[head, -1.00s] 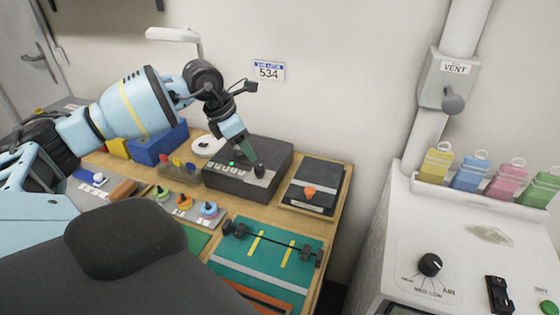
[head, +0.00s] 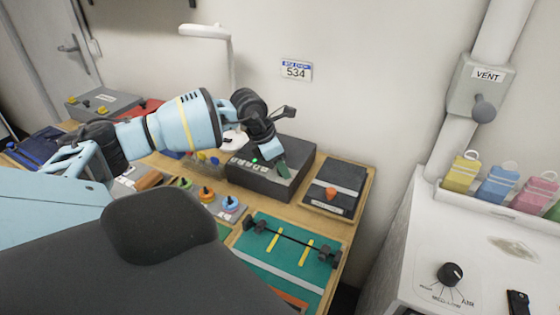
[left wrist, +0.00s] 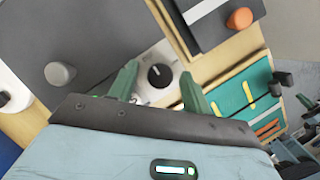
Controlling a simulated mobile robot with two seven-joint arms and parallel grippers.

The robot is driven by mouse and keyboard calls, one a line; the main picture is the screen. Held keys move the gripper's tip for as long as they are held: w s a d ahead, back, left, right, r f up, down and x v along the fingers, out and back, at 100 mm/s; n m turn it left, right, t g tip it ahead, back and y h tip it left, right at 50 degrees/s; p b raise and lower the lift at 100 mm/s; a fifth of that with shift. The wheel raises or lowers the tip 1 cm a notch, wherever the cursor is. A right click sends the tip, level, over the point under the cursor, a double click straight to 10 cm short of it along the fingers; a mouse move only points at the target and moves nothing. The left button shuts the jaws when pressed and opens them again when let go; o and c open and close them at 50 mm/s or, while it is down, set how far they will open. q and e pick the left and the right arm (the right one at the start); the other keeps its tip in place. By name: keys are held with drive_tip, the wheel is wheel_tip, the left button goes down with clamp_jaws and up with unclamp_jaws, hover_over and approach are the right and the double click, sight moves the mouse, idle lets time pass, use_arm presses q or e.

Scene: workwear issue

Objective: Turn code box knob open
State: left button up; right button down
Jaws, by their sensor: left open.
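The code box (head: 262,181) is a dark box on the wooden bench, with a row of keys and a small green light. Its knob (left wrist: 160,74) is black with a white mark, on a light plate in the left wrist view. My left gripper (head: 284,170) is over the right front of the box, fingers pointing down, and hides the knob in the head view. In the left wrist view its two green fingertips (left wrist: 159,80) are open, one on either side of the knob. Whether they touch it I cannot tell.
A dark tray with an orange knob (head: 331,194) stands right of the box. A teal board with a black bar (head: 285,264) lies in front. Colored knobs (head: 206,193) sit front left. The wall is close behind, and a white cabinet (head: 400,250) stands at right.

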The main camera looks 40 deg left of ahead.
use_arm(q)
drive_tip(key=c, duration=1)
drive_tip(key=shift+o, duration=0.2)
